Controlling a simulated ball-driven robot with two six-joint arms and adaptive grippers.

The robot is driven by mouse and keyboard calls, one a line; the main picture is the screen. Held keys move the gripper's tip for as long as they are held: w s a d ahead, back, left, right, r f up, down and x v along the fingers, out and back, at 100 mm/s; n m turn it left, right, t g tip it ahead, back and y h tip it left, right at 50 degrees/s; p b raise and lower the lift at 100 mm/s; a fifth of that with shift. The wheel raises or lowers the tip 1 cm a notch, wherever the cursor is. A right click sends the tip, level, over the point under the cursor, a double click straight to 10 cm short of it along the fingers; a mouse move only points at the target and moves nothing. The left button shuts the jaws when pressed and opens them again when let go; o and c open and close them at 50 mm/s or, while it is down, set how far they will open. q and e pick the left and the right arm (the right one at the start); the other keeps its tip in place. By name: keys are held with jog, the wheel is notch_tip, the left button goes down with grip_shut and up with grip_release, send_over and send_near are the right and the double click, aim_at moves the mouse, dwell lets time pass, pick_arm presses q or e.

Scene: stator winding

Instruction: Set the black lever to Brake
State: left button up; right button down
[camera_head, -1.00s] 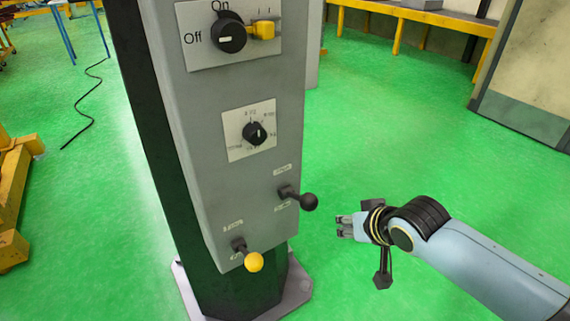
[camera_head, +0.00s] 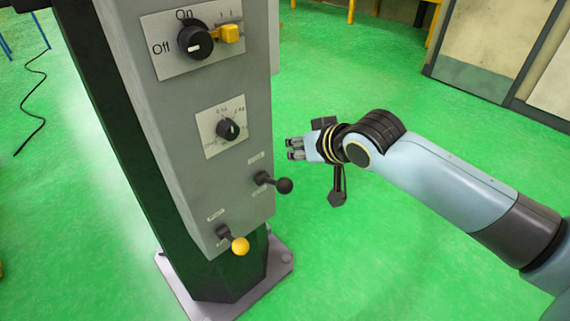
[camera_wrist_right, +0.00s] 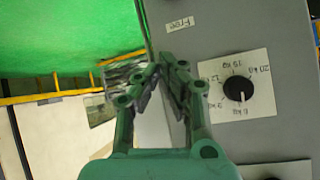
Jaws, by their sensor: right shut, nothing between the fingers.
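The black lever (camera_head: 284,186) with a round ball end sticks out to the right from the lower front of the grey control cabinet (camera_head: 190,120). Small white labels sit above and below its base; they are too small to read in the head view. My right gripper (camera_head: 291,148) is shut and empty, just above the lever's ball in the picture and apart from it. In the right wrist view the gripper (camera_wrist_right: 160,75) shows its fingers close together beside the cabinet face, near a small upside-down label (camera_wrist_right: 180,23). The lever is not visible there. My left gripper is not in view.
A yellow-ball lever (camera_head: 240,246) is lower left on the cabinet. A dial knob (camera_head: 228,130) and an On/Off switch (camera_head: 195,42) with a yellow piece (camera_head: 229,33) are above. Green floor (camera_head: 400,270) is open to the right.

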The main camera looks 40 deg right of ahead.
send_over(274, 182)
jog(key=w+d, duration=0.2)
jog(key=d, duration=0.1)
notch_tip(274, 182, down, 4)
jog(key=f, duration=0.1)
jog(key=s+f, duration=0.1)
jog(key=s+f+p, duration=0.1)
jog(key=s, duration=0.1)
jog(key=shift+s+a, duration=0.1)
jog(key=shift+a, duration=0.25)
jog(key=shift+s+f, duration=0.1)
jog(key=shift+f, duration=0.05)
